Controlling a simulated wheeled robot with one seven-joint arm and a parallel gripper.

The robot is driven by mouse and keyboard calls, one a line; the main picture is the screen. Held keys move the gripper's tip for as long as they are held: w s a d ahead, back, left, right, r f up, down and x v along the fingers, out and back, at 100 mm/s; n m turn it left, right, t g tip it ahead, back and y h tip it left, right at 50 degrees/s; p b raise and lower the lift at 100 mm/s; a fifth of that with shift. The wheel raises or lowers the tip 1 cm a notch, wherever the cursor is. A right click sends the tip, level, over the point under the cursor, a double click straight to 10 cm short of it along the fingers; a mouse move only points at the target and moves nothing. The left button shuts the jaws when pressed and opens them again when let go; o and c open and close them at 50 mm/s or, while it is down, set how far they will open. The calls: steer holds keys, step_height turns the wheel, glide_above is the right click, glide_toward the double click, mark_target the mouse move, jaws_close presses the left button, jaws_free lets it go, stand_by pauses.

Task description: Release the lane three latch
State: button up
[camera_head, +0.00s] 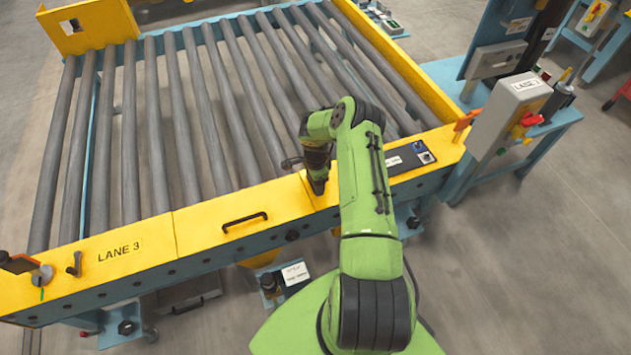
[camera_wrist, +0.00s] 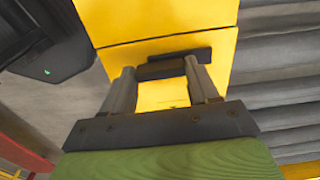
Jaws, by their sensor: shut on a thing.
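The lane is a bed of grey rollers with a yellow front beam (camera_head: 215,215), which carries a LANE 3 label (camera_head: 120,250) at its left. My gripper (camera_head: 318,188) points down at the beam, right of its middle. In the wrist view my gripper (camera_wrist: 160,75) has its two grey fingers on either side of a dark bar, which I take for the latch (camera_wrist: 162,70). It is shut on this bar, close against the yellow surface. A black strip runs behind the bar. In the head view my gripper and arm hide the latch.
A black handle (camera_head: 245,220) stands on the beam left of my gripper. A dark panel (camera_head: 408,160) lies to the right. A grey LANE 3 control box (camera_head: 508,115) with a red knob stands farther right. Small levers (camera_head: 75,265) sit at the beam's left end.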

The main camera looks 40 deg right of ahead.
steer(key=shift+m, duration=0.3)
steer(key=o, duration=1.1)
steer(key=shift+c, duration=0.2)
step_height(320, 180, up, 16)
steer(key=p, duration=0.4)
steer(key=shift+f, duration=0.15)
